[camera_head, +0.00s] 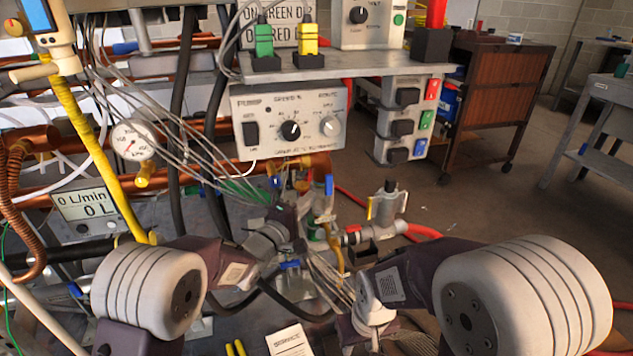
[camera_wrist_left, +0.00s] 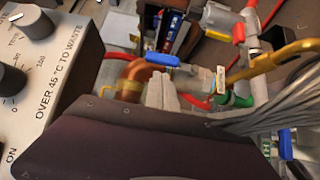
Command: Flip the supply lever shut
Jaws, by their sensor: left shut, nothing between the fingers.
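Several small valve levers show, and I cannot tell by label which is the supply lever. A blue lever (camera_wrist_left: 162,59) sits on copper pipework just beyond my left fingertips (camera_wrist_left: 162,92) in the left wrist view; a blue lever (camera_head: 329,185) also stands upright in the head view. My left gripper (camera_head: 297,196) is shut and empty, close to the pipes below the control box. Whether it touches the lever is unclear. A red lever (camera_wrist_left: 238,33) is on a grey valve further right. My right gripper (camera_head: 372,320) is low at the centre right, its fingertips unclear.
The control box (camera_head: 290,120) with knobs hangs above the pipes, near my left gripper. Thin grey cables (camera_head: 190,150) cross the left side. Open floor (camera_head: 450,200) lies beyond.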

